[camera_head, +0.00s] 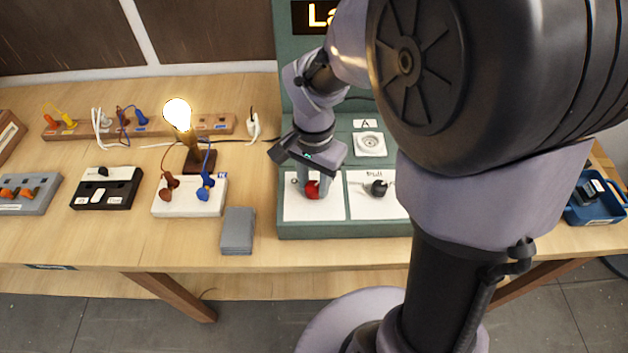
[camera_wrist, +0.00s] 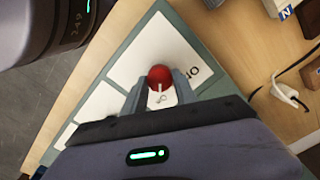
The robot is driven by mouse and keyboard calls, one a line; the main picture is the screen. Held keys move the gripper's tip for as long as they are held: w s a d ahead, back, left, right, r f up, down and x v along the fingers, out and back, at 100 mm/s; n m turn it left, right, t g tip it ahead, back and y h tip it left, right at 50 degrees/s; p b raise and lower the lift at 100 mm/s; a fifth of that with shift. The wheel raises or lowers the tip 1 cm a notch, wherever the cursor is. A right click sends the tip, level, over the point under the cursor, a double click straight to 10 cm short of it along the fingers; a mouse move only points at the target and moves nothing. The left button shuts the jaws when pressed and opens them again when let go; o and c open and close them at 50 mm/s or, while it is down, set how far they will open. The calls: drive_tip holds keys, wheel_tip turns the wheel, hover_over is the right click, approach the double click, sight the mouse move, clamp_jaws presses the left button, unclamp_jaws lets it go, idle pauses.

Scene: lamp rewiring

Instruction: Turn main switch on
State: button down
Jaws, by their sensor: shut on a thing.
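The main switch, a red round knob (camera_head: 313,189), sits on a white plate (camera_head: 298,209) at the lower left of a green panel (camera_head: 360,229). In the wrist view the red knob (camera_wrist: 160,76) lies between my fingertips and carries a pale pointer line. My gripper (camera_head: 311,184) reaches down onto the knob and is shut on it; the fingers also show in the wrist view (camera_wrist: 158,95). The plate has small printed marks, partly hidden by my fingers. A bulb (camera_head: 177,114) on a wooden stand glows brightly.
A black knob (camera_head: 377,188) on a second white plate stands right of the red one, below a round socket (camera_head: 369,145). A grey block (camera_head: 238,230), a white terminal base (camera_head: 188,208) and a black switch box (camera_head: 106,188) stand left. A blue tray (camera_head: 597,207) is far right.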

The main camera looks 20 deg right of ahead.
sight(314, 186)
drive_tip(key=c, duration=1)
unclamp_jaws()
wheel_tip(314, 186, up, 17)
drive_tip(key=p, duration=0.7)
drive_tip(key=shift+r, duration=0.2)
drive_tip(key=s+a+f+n+t+y+b, duration=0.1)
drive_tip(key=s+a+n+t+b, duration=0.1)
drive_tip(key=s, duration=0.4)
drive_tip(key=s+a+n+t+y+b, duration=0.1)
drive_tip(key=s+a+n+t+b, duration=0.1)
drive_tip(key=s, duration=0.5)
drive_tip(key=shift+f+n+t+b, duration=0.35)
drive_tip(key=shift+n+t+b, duration=0.2)
drive_tip(key=shift+n+t, duration=0.35)
